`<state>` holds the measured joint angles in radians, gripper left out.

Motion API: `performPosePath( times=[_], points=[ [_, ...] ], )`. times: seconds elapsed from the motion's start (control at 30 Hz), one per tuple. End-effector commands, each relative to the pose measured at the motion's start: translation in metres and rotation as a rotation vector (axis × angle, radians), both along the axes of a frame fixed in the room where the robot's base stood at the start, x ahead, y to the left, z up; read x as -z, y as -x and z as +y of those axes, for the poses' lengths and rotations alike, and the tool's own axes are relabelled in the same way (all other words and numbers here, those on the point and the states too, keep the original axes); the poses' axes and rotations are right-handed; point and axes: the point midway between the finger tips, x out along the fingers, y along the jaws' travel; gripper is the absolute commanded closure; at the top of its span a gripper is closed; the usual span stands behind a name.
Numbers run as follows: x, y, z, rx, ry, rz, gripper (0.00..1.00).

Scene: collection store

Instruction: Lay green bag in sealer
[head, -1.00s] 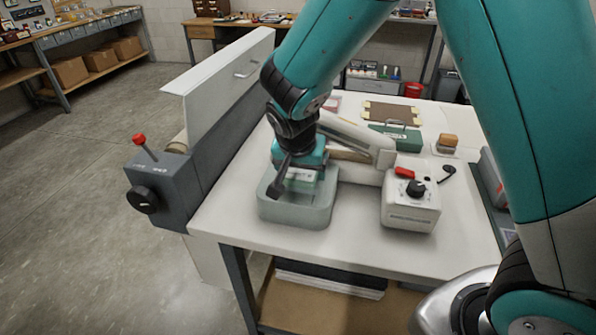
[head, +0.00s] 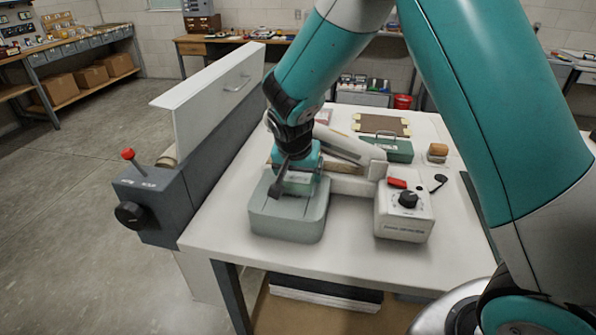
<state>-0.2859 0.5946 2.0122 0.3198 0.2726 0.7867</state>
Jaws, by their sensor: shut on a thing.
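My gripper (head: 298,182) points down over a pale grey-green holder (head: 285,226) with a rounded body, standing near the table's front left. The gripper is shut on a pale green thing with a light label, which seems to be the green bag (head: 297,177). The fingers and wrist hide part of it, and I cannot tell whether its lower edge is clear of the holder. The sealer (head: 402,217) is a white box with a black knob and a red button, just right of the holder. Its long white arm (head: 345,145) runs back left, partly hidden behind my wrist.
A green case (head: 397,152), a brown board (head: 381,124) and a wood-topped block (head: 437,150) lie behind the sealer. A tall white panel (head: 215,98) and a grey machine with a red-knobbed lever (head: 128,155) flank the table's left edge. The white tabletop (head: 350,262) is bare in front.

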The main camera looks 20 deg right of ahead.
Motion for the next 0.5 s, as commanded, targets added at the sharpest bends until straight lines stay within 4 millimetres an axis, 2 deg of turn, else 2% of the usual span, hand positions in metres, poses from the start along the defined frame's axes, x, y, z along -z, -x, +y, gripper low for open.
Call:
performPosePath(
  times=[0.5],
  points=[
    [0.0056, 0.0002, 0.0002, 0.000, 0.000, 0.000, 0.43]
  ],
)
